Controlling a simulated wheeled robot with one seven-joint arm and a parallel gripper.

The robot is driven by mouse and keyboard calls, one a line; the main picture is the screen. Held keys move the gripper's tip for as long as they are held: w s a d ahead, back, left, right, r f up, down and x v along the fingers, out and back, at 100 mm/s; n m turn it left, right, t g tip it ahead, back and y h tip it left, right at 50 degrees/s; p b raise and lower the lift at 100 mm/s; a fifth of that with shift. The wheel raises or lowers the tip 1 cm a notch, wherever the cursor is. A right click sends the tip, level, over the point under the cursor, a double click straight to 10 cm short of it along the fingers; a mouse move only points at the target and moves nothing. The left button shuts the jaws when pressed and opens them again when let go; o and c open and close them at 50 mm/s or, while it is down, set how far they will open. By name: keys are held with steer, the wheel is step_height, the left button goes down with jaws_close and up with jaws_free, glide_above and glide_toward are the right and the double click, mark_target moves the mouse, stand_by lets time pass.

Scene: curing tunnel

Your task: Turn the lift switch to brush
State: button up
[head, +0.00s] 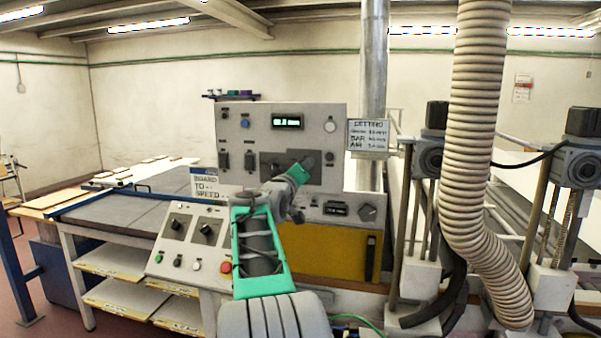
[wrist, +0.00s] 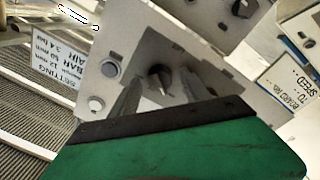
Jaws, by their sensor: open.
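My gripper (head: 303,165) reaches up to the grey plate on the upright control panel (head: 290,110) in the head view and hides part of it. In the wrist view, my gripper (wrist: 158,88) has its two grey fingers apart, pointing at the panel. A dark rotary knob (wrist: 160,75) shows between and just beyond the fingers. Whether the fingers touch it cannot be told. No label reading lift or brush is legible, so I cannot confirm which switch this is or its position.
The sloped console (head: 188,240) has dark rotary switches, buttons and a red button (head: 225,267). A settings sign (head: 368,135) stands right of the panel. A ribbed hose (head: 482,120) and upright posts stand at the right. A grey-topped table (head: 125,217) is at left.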

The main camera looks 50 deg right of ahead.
steer(key=b+v, duration=0.2)
steer(key=v, duration=0.5)
steer(key=shift+s+a, duration=0.15)
steer(key=shift+a, duration=0.2)
